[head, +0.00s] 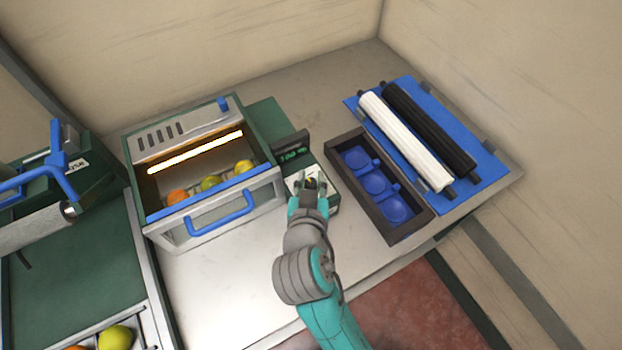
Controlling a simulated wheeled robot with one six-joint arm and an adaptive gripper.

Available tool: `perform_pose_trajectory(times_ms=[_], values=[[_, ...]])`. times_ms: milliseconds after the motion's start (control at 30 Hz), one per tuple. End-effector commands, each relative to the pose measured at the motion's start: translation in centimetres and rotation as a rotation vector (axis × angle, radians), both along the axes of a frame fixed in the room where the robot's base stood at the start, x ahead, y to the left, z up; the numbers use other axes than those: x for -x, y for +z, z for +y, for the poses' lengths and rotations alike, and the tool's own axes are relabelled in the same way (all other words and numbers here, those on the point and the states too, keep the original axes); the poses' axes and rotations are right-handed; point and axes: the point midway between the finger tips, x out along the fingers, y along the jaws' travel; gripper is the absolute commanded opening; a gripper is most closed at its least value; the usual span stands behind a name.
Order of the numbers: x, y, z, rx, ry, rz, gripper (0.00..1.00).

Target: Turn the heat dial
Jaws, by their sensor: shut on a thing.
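The control unit (330,208) stands at the right side of the heater box, with a small dark display (293,152) showing green digits behind a pale top panel. My gripper (311,186) reaches over this panel from the front and is shut on the heat dial. The dial is mostly hidden by the fingers; only a small dark and yellow bit shows between them. The heater box (165,222) has a glowing bar (195,152) inside and a blue handle (222,222) on its front. An orange fruit (177,197) and two yellow-green fruits (210,184) lie in it.
A dark tray (345,190) with blue round cups lies right of my gripper. Beyond it, a blue mat (485,172) holds a white roller (405,140) and a black roller (430,130). A green machine (75,165) with a blue handle stands at the left. The front counter is bare.

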Motion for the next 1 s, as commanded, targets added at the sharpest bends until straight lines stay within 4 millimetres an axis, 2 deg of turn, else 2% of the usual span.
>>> perform_pose_trajectory(times_ms=[500,700,1000], values=[[-0.05,-0.11,0.16,0.0,-0.432,0.003,0.0],[-0.02,-0.2,0.09,0.001,-0.535,0.005,0.0],[0.0,-0.28,0.01,0.001,-0.601,0.007,0.0]])
